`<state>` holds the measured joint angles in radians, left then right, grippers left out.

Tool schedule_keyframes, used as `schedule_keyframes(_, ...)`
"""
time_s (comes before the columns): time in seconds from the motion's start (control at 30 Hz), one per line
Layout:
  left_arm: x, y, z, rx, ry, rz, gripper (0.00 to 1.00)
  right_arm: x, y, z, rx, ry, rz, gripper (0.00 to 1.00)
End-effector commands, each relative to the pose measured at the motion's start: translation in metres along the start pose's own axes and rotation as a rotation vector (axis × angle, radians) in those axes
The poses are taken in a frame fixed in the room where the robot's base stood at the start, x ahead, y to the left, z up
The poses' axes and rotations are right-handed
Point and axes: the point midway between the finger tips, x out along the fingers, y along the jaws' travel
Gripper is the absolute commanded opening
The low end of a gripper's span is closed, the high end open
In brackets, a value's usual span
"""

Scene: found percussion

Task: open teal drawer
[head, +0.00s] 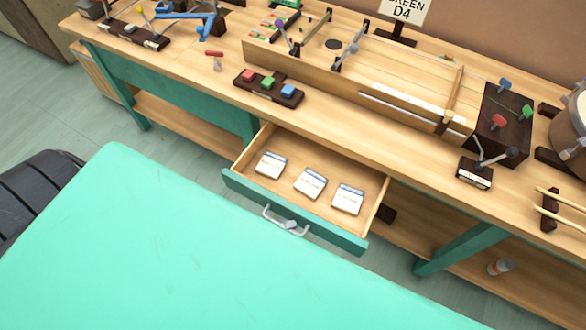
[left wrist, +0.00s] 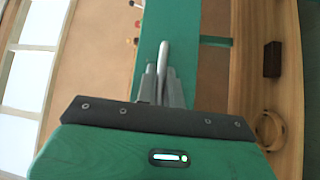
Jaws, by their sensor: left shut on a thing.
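The teal drawer (head: 325,232) stands pulled out from under the workbench, its wooden inside showing in the head view. Three white-and-blue cards or flat boxes lie in it, the middle one (head: 311,183) between the other two. A grey bar handle (head: 270,214) is on its teal front. My left gripper (head: 290,225) is at the middle of this handle, its grey fingertips shut on it. In the left wrist view, the fingers of my left gripper (left wrist: 162,82) close around the grey handle (left wrist: 164,52) before the teal front (left wrist: 150,30). My right gripper is not in view.
On the bench (head: 335,135) stand a dark block with red, green and blue buttons (head: 268,86), a long wooden frame (head: 360,80) and a dark box with coloured paddles (head: 500,125). A bottle or can (head: 499,267) lies on the lower shelf. A dark rounded object (head: 40,190) is at the left.

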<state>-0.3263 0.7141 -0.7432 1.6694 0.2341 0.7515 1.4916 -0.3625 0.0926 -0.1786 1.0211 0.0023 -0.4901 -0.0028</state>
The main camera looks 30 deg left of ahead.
Motion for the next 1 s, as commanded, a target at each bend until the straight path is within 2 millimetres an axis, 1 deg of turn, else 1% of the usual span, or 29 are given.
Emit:
schedule_keyframes(0.2,-0.007,0.001,0.006,0.000,0.000,-0.001,0.00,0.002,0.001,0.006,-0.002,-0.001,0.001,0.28)
schedule_keyframes(0.53,-0.007,0.001,0.007,0.001,-0.001,-0.001,0.00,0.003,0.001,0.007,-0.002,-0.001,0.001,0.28)
schedule_keyframes(0.57,-0.007,0.001,0.007,0.001,-0.001,-0.001,0.13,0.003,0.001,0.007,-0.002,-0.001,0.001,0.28)
schedule_keyframes(0.6,-0.007,0.001,0.007,0.001,-0.001,-0.001,0.18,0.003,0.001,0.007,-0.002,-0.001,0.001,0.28)
schedule_keyframes(0.87,-0.008,0.001,0.007,0.000,0.000,-0.001,0.18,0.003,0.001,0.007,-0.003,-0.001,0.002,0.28)
schedule_keyframes(1.0,-0.018,0.000,0.007,0.000,-0.001,-0.004,0.18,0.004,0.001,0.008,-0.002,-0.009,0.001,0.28)
